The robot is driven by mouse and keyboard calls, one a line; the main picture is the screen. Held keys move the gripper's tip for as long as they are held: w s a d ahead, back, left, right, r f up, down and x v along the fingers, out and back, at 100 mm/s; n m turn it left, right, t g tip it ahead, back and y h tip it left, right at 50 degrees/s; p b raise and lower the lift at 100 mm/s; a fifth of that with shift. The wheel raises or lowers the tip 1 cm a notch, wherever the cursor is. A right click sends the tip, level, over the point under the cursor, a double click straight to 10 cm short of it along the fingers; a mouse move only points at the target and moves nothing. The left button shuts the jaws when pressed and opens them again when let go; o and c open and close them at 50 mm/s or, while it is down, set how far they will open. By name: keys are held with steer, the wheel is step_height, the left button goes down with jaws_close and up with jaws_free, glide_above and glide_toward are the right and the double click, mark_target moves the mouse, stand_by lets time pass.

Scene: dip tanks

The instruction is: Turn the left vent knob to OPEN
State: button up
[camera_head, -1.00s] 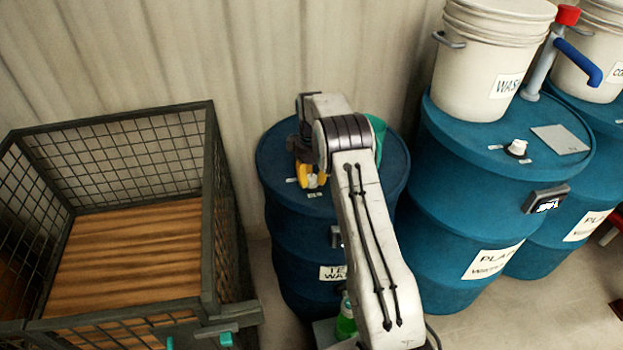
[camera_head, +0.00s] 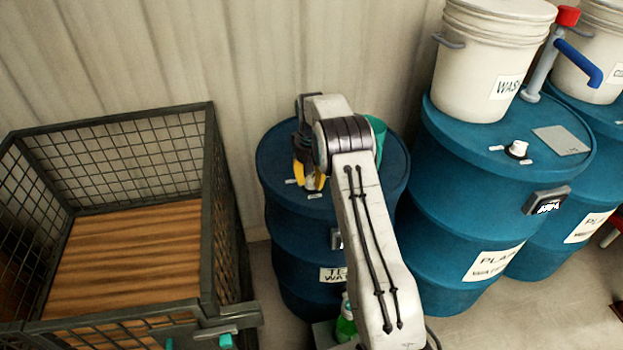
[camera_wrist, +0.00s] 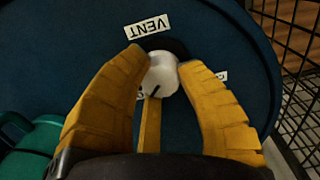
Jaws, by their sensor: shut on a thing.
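The left vent knob (camera_wrist: 161,74) is white with a dark mark on its near side. It sits on top of the left blue drum (camera_head: 278,158). My gripper (camera_head: 310,182) points down at the drum top from above. In the wrist view its yellow fingers (camera_wrist: 160,68) are shut on the knob from both sides. A VENT label (camera_wrist: 148,29) lies just beyond the knob. A second label (camera_wrist: 221,75) to its right and one at its left are partly hidden, so I cannot read them.
A wire-mesh crate (camera_head: 208,160) stands left of the drum. To the right, another blue drum (camera_head: 470,170) carries a white bucket (camera_head: 487,70) and its own white vent knob (camera_head: 518,148). A green thing (camera_wrist: 35,145) lies on the left drum beside my gripper.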

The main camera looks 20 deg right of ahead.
mark_target(311, 179)
steer(key=shift+s+f, duration=0.1)
steer(key=shift+f, duration=0.05)
steer(key=o, duration=1.2)
step_height(311, 179, up, 12)
steer(key=shift+r, duration=0.1)
stand_by(0.6)
